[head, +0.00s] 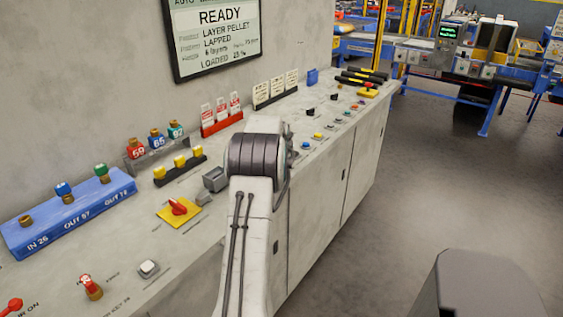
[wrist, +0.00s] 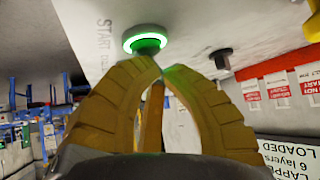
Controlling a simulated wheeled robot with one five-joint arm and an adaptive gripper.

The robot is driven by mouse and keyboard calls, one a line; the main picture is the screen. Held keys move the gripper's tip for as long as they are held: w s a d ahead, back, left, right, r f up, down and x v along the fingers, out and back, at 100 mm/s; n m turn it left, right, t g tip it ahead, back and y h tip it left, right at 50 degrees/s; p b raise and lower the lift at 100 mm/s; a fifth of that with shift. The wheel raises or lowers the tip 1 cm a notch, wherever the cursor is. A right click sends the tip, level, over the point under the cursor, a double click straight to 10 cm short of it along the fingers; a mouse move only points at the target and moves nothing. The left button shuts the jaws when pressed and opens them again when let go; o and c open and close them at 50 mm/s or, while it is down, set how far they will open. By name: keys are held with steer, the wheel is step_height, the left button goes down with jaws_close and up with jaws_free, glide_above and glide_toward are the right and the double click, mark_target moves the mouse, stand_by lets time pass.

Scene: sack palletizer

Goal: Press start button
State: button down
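The start button (wrist: 146,40) shows in the wrist view as a round grey housing with a bright green lit ring. The word START is printed on the pale panel (wrist: 112,14) beside it. My gripper (wrist: 160,68) has yellow ribbed fingers that arch together, with their tips meeting just short of the button. Green light falls on the fingertips. They look close to the button, but I cannot tell whether they touch it. Nothing is held. In the head view my arm covers part of the console (head: 345,120), and neither the gripper nor the lit button can be made out.
A dark knob (wrist: 221,58) stands right of the button. In the head view, a red knob on a yellow plate (head: 179,208), a blue block (head: 68,218) and red tags (head: 221,116) stand on the console. A READY display (head: 216,36) hangs above. The floor (head: 450,180) at right is clear.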

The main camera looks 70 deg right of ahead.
steer(key=shift+r, duration=0.45)
steer(key=shift+r, duration=0.1)
steer(key=shift+r+p, duration=1.95)
steer(key=shift+r, duration=0.5)
